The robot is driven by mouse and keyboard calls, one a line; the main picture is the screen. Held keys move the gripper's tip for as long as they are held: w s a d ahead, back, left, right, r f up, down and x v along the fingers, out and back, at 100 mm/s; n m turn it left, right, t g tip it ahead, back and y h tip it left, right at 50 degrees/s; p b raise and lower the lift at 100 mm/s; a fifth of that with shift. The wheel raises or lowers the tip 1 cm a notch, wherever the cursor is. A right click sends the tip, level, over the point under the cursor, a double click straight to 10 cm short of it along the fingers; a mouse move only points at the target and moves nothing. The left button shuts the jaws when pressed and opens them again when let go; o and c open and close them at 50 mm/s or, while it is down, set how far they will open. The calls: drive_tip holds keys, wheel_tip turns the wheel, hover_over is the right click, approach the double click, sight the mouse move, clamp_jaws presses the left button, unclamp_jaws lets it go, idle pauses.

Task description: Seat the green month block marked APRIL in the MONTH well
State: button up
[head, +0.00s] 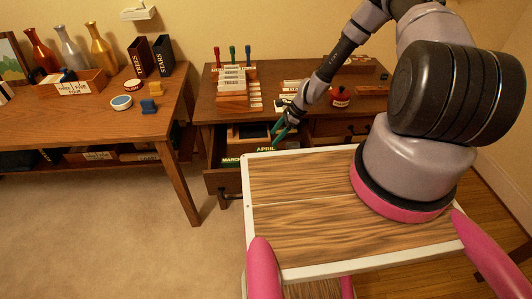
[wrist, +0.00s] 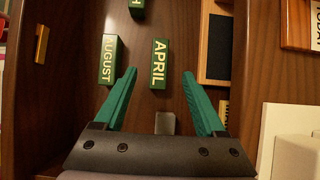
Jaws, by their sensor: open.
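The green APRIL block (wrist: 160,64) lies in an open desk drawer (wrist: 60,110), its white lettering facing up. In the head view the APRIL block (head: 265,150) shows just beyond the edge of my top deck. My gripper (wrist: 160,75) is open and empty, its green fingertips pointing at the block's near end, one to each side; I cannot tell the height gap. In the head view my gripper (head: 281,128) is over the drawer. A green AUGUST block (wrist: 111,60) lies just left of APRIL. I cannot make out the MONTH well.
Another green block (wrist: 137,7) lies farther in the drawer. A dark-bottomed wooden tray (wrist: 215,62) is on the right, close to the right finger. A small grey piece (wrist: 165,123) lies between the fingers. A wooden piece marked TODAY (wrist: 300,22) is at upper right.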

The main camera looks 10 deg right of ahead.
sight(266, 149)
drive_tip(key=x, duration=0.5)
drive_tip(key=d+x, duration=0.1)
drive_tip(key=x, duration=0.1)
drive_tip(key=shift+a+f, duration=0.2)
drive_tip(key=shift+f, duration=0.3)
clamp_jaws()
